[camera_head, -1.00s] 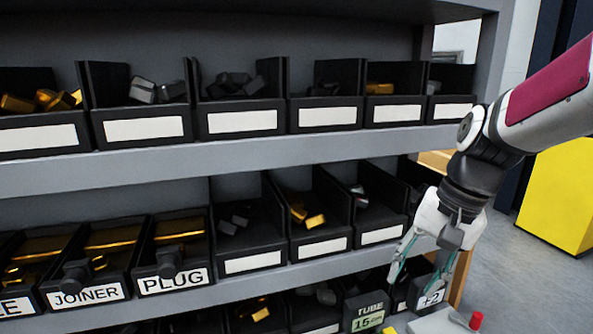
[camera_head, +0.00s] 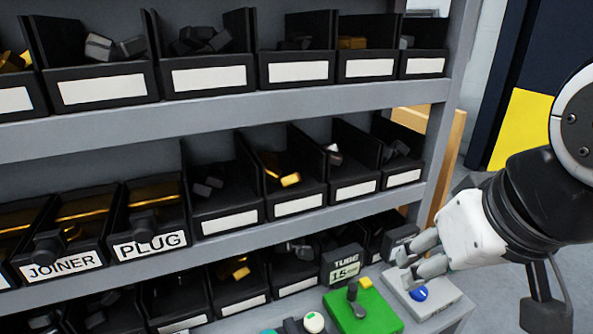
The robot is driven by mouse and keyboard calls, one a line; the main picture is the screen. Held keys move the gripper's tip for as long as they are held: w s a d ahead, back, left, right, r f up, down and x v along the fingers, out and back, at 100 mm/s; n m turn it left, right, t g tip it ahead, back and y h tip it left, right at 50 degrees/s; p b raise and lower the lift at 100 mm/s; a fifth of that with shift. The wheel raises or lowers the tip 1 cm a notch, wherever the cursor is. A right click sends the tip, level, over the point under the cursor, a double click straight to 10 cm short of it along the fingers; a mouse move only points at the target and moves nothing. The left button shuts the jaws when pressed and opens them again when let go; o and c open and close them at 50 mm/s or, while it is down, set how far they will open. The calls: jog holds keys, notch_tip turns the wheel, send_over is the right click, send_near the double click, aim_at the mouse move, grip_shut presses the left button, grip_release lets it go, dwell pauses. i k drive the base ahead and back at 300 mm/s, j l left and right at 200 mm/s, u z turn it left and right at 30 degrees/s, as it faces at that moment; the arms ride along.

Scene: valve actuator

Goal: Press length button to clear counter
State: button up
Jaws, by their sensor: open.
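A small dark display reading "TUBE 15" (camera_head: 342,267) stands behind a green base (camera_head: 372,318) with a dark lever (camera_head: 355,297) and a yellow button (camera_head: 366,283). To its right, a grey base (camera_head: 440,301) carries a blue button (camera_head: 419,293). No button has a legible "length" label, so I cannot tell which one it is. My gripper (camera_head: 401,266) reaches in from the right, open and empty. Its fingers are just above the blue button in the picture; contact cannot be made out. A dark sign behind the fingers is partly hidden.
A grey shelf (camera_head: 265,108) holds rows of black bins with dark and golden parts.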

aim_at(365, 282)
jog(key=i+l+u, duration=0.1)
jog(key=i+l, duration=0.15)
jog(key=l, duration=0.15)
jog(key=u, duration=1.55)
jog(key=k+l, duration=0.1)
jog(key=k, duration=0.3)
jog(key=k+l, duration=0.1)
jog(key=k, duration=0.35)
